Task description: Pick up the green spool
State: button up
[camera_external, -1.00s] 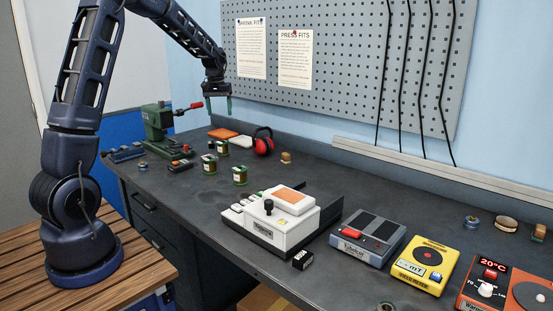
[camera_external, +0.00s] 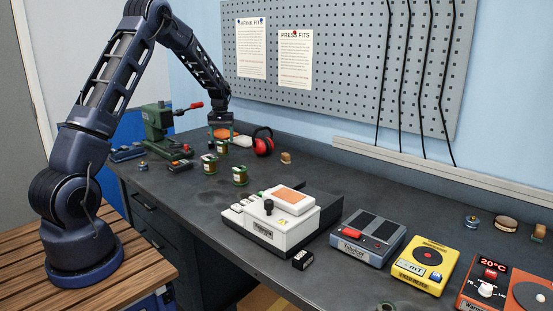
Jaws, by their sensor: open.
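Nothing shows between the fingers. I cannot tell whether the fingertips are level with the back spool's top or farther back.
A green press (camera_external: 158,125) with a red handle stands left of the spools. A white machine (camera_external: 270,220) stands farther right. Bench is clear between it and the spools.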

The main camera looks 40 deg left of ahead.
aim_at(223, 142)
jog(key=shift+f, duration=2.8)
jog(key=c, duration=1.2)
jog(key=shift+w+r, duration=0.1)
jog(key=shift+r, duration=0.05)
jog(key=shift+c, duration=0.2)
